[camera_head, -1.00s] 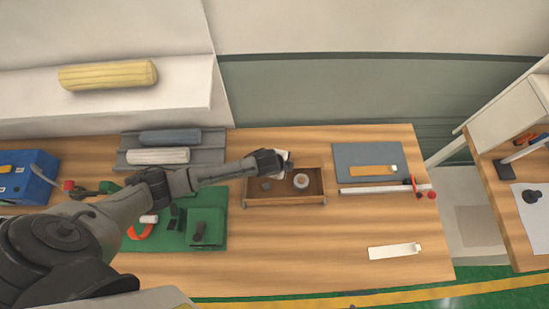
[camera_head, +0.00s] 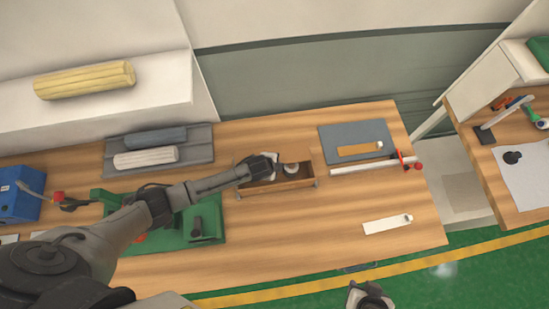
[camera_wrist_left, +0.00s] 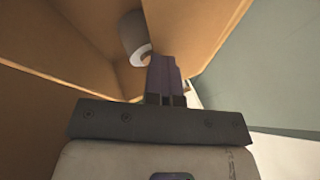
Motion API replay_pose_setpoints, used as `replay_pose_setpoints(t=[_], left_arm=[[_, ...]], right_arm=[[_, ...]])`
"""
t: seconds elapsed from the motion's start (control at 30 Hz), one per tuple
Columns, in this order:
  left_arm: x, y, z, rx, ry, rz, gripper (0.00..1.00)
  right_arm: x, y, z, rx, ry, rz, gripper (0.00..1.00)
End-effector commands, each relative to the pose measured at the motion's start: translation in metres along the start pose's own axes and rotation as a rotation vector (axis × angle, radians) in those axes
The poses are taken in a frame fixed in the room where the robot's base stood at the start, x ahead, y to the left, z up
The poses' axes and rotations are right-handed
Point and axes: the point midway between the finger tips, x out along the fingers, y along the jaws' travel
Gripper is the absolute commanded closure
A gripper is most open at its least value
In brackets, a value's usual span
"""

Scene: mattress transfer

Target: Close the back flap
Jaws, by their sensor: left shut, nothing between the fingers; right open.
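The brown open box (camera_head: 275,184) stands mid-table, with a white-and-grey roll (camera_head: 291,169) inside. I cannot clearly make out its back flap in the head view. My left gripper (camera_head: 274,164) is over the box's back side, partly hiding it. In the left wrist view its dark fingers (camera_wrist_left: 164,72) are shut and empty, among brown box panels (camera_wrist_left: 45,38), with the roll (camera_wrist_left: 133,35) just beyond them. Whether the fingers touch a panel is unclear. My right gripper (camera_head: 369,297) is open and empty at the bottom edge, in front of the table.
A green tray (camera_head: 205,231) lies left of the box. A grey tray with rolls (camera_head: 196,150) is behind it.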

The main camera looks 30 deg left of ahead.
Motion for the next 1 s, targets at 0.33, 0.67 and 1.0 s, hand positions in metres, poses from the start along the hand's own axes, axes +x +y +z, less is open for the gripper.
replay_pose_setpoints(t=[0.33, 0.67, 1.0], left_arm=[[0.006, 0.010, 0.006, 0.000, -0.011, 0.013, 1.00], [0.007, 0.013, 0.007, 0.000, -0.013, 0.017, 1.00], [0.015, 0.008, 0.012, 0.000, -0.014, 0.017, 1.00]], right_arm=[[0.002, -0.001, 0.001, 0.001, 0.000, -0.001, 0.57], [0.003, 0.002, 0.001, -0.006, -0.001, 0.005, 0.57], [0.009, 0.003, 0.003, -0.009, -0.001, 0.007, 0.57]])
